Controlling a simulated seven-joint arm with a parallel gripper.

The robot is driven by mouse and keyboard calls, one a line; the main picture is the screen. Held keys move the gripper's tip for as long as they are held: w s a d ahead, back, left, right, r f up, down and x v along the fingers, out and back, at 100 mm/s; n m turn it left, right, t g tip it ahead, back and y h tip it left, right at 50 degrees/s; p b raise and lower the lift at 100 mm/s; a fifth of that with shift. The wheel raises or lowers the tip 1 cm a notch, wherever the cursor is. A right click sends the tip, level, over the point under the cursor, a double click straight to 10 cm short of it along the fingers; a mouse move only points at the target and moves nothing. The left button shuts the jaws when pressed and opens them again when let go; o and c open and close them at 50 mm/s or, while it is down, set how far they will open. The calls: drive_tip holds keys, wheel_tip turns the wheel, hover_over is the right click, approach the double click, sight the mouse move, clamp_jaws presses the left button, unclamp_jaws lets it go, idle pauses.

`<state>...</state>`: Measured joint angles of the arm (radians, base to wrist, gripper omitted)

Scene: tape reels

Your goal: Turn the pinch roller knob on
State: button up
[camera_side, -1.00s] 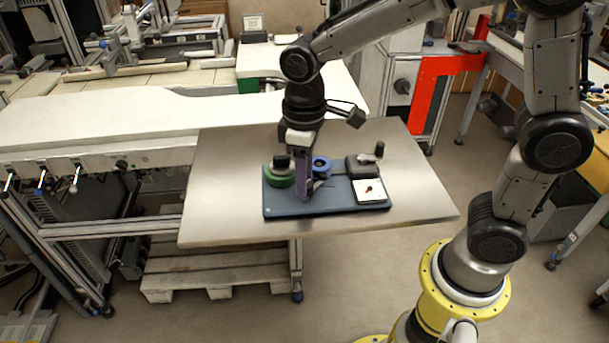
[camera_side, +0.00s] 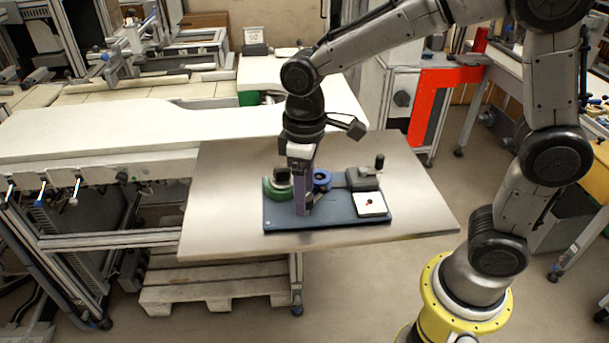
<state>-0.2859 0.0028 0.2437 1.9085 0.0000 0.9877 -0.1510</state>
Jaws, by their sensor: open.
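A dark blue board (camera_side: 340,222) lies on the metal table and carries the reel parts. A green reel (camera_side: 277,190) with a black top is at its left, and a blue reel (camera_side: 322,179) is at the middle back. A black block with a crank-like black knob (camera_side: 379,163) is at the back right. I cannot tell which part is the pinch roller knob. My gripper (camera_side: 303,211) points down, open, low over the board between the green reel and the plate. Its fingertip contact is unclear.
The metal table (camera_side: 225,200) is bare around the board. A long white bench (camera_side: 90,130) runs behind at the left. A red frame (camera_side: 432,105) stands behind at the right. A pallet (camera_side: 215,280) lies beneath the table.

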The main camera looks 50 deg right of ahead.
wheel_tip(320, 180, up, 14)
drive_tip(key=shift+f, duration=0.15)
idle(0.3)
drive_tip(key=s+d+r+m+t, duration=0.1)
drive_tip(key=s+d+r, duration=0.2)
drive_tip(key=s+d, duration=0.1)
drive_tip(key=s+d+f+m+t, duration=0.4)
drive_tip(key=s+d+f, duration=0.1)
drive_tip(key=s+f, duration=0.4)
drive_tip(key=shift+s+d+f+t, duration=0.15)
drive_tip(key=shift+s+f+t, duration=0.15)
drive_tip(key=shift+s, duration=0.9)
idle(0.4)
